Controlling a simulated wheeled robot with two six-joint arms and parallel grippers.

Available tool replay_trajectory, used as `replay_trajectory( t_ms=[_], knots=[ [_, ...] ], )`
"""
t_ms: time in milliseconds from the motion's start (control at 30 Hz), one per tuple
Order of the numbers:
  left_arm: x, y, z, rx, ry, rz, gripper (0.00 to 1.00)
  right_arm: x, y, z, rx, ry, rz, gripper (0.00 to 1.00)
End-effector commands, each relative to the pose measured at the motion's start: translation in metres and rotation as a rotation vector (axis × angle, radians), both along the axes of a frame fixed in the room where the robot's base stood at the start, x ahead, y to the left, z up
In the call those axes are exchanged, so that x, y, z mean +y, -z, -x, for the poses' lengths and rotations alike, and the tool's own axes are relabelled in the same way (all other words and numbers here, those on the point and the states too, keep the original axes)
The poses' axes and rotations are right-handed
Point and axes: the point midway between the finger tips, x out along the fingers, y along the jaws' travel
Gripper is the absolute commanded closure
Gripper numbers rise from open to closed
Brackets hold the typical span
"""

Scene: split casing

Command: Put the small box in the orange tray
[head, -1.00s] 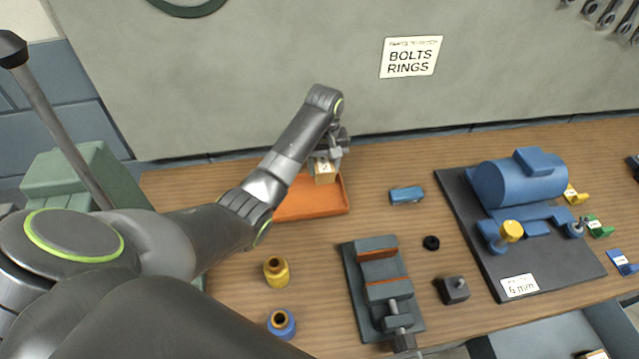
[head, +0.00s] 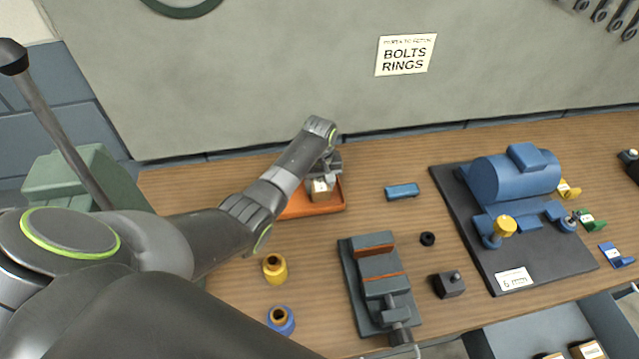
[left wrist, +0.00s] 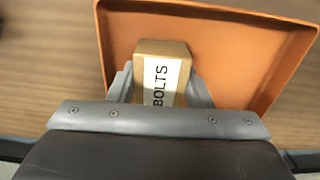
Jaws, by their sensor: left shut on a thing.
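The small box (head: 320,190) is tan cardboard with a white label; in the left wrist view the label on the small box (left wrist: 160,75) reads BOLTS. My left gripper (head: 322,180) is shut on it, with a finger on each side; it also shows in the left wrist view (left wrist: 160,88). The orange tray (head: 318,207) lies on the bench at the back left, partly hidden by my left arm. In the left wrist view the orange tray (left wrist: 250,60) spreads beneath and around the box. I cannot tell whether the box touches the tray floor. My right gripper is not in view.
A blue block (head: 402,191) lies right of the tray. A grey vise (head: 378,285), a black ring (head: 427,239) and a yellow bushing (head: 274,268) stand nearer. A blue casing (head: 515,178) sits on a dark mat at right. The wall rises behind the bench.

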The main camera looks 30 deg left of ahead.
Motion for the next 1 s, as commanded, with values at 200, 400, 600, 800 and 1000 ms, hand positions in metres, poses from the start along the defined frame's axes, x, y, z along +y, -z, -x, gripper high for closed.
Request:
replay_trajectory(
  t_ms=[200, 400, 600, 800, 1000],
  knots=[
    [0.0, 0.001, 0.0, 0.001, 0.0, 0.001, 0.33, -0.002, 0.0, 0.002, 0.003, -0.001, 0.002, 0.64],
    [0.0, 0.001, 0.0, 0.001, 0.0, 0.001, 0.33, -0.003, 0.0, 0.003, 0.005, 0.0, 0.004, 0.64],
    [0.0, -0.005, 0.0, -0.001, 0.0, 0.0, 0.33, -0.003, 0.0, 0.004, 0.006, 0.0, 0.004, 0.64],
    [0.0, -0.033, -0.001, -0.006, 0.0, -0.001, 0.33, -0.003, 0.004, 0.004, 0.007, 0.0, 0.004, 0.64],
    [0.0, -0.073, -0.001, -0.005, 0.001, 0.0, 0.33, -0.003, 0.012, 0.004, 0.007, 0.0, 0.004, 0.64]
  ],
)
